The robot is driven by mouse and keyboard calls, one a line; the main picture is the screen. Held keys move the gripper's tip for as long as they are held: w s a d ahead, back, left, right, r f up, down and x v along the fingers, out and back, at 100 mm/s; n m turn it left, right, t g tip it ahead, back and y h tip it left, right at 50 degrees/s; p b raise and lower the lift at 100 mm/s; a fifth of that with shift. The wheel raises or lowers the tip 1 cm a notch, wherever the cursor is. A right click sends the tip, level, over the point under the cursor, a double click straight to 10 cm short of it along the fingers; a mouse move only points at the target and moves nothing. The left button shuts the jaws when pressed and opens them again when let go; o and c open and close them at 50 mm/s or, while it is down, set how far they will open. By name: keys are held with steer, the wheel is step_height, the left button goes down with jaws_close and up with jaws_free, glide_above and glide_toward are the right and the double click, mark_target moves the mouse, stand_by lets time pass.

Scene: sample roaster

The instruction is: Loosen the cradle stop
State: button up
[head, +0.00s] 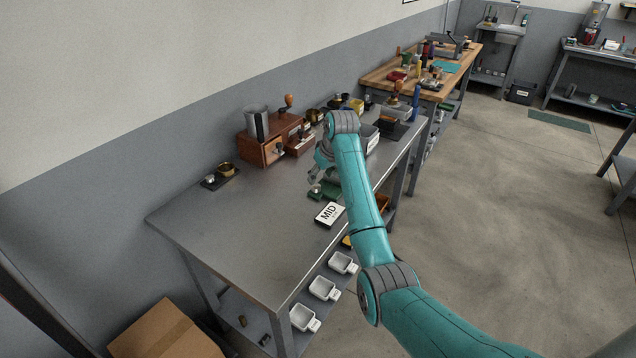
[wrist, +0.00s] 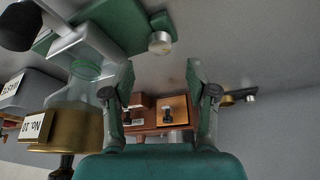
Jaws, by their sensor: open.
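A green-based fixture (head: 318,192) sits on the grey bench near its front edge, partly behind my arm in the head view. In the wrist view its green body (wrist: 112,28) is at the upper left, with a pale metal bracket (wrist: 88,40), a clear glass part (wrist: 85,72) and a round silver knob (wrist: 160,42). This knob may be the cradle stop; I cannot tell for sure. My gripper (wrist: 160,75) is open, its two fingers apart with nothing between them. The knob appears beyond the fingertips, apart from them. In the head view my gripper (head: 316,172) is beside the fixture, partly hidden.
A brass vessel labelled "No. 10" (wrist: 75,128) is close to the left finger. A wooden drawer box (head: 265,150) stands behind, against the wall. A white "MID" card (head: 329,214) lies at the front edge.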

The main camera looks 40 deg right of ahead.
steer(key=v, duration=0.6)
stand_by(0.5)
